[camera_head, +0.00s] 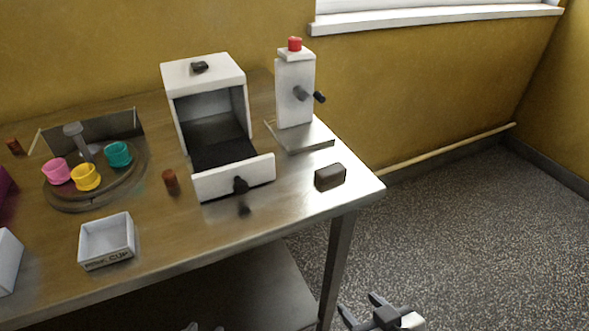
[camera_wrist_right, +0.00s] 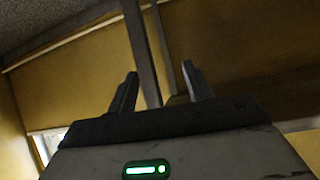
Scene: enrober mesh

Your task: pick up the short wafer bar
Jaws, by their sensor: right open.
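My right gripper (camera_head: 358,304) is low at the bottom of the head view, out past the table's front edge and well away from the block. In the right wrist view its two fingers (camera_wrist_right: 160,72) are apart with nothing between them. The block does not show there. A small grey tip at the bottom edge of the head view (camera_head: 191,327) seems to be my left gripper; its jaws cannot be made out.
A white open-fronted machine (camera_head: 203,76) with a front panel (camera_head: 235,178) stands left of the block. A white press with a red knob (camera_head: 295,92) stands behind it. A round stand with coloured cups (camera_head: 86,178), a white tray (camera_head: 107,255) and a small brown cylinder (camera_head: 170,180) are farther left.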

